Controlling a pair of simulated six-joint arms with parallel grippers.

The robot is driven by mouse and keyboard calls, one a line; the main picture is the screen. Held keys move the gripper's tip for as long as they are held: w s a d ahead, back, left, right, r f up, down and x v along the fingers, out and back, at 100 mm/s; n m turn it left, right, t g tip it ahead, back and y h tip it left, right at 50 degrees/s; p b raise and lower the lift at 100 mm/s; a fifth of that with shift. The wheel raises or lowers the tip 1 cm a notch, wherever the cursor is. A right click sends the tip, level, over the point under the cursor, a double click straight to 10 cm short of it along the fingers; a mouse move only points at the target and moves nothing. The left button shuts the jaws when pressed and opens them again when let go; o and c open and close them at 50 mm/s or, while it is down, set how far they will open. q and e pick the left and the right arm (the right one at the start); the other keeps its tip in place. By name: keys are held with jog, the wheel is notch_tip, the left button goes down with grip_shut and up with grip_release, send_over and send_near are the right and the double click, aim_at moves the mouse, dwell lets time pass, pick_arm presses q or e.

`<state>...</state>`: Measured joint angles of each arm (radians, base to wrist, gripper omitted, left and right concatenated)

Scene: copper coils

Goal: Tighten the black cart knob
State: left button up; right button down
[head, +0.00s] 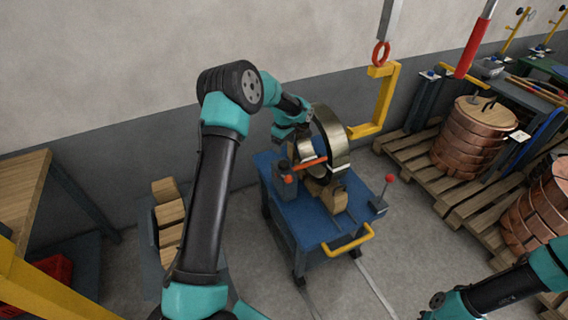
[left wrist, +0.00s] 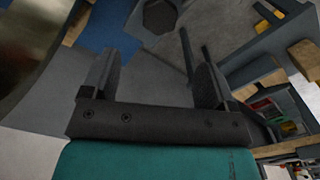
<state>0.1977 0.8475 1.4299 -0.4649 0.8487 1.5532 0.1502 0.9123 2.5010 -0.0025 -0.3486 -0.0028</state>
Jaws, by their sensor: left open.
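The black knob (left wrist: 160,15) shows in the left wrist view as a dark, many-sided disc at the top edge, partly cut off. In the head view a dark knob-like top (head: 284,165) sits on a dark block at the left side of the blue cart (head: 312,228). My left gripper (head: 290,134) is above that side of the cart, near the coil. In the left wrist view its two fingers (left wrist: 152,78) are spread, with nothing between them. The knob lies beyond the fingertips, apart from them. My right arm enters at lower right; its gripper is not shown.
A metal coil (head: 334,142) stands upright on the cart beside an orange bar (head: 309,163). A yellow hook (head: 384,100) hangs behind it. A red-tipped lever (head: 389,178) rises at the cart's right. Copper coils (head: 470,138) sit on pallets at right.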

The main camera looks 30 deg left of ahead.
aim_at(284, 163)
pick_arm(q)
notch_tip(284, 163, down, 11)
jog(key=shift+f, duration=0.1)
dwell(0.3)
jog(key=shift+c, duration=0.3)
jog(key=c, duration=0.9)
jog(key=shift+o, duration=0.2)
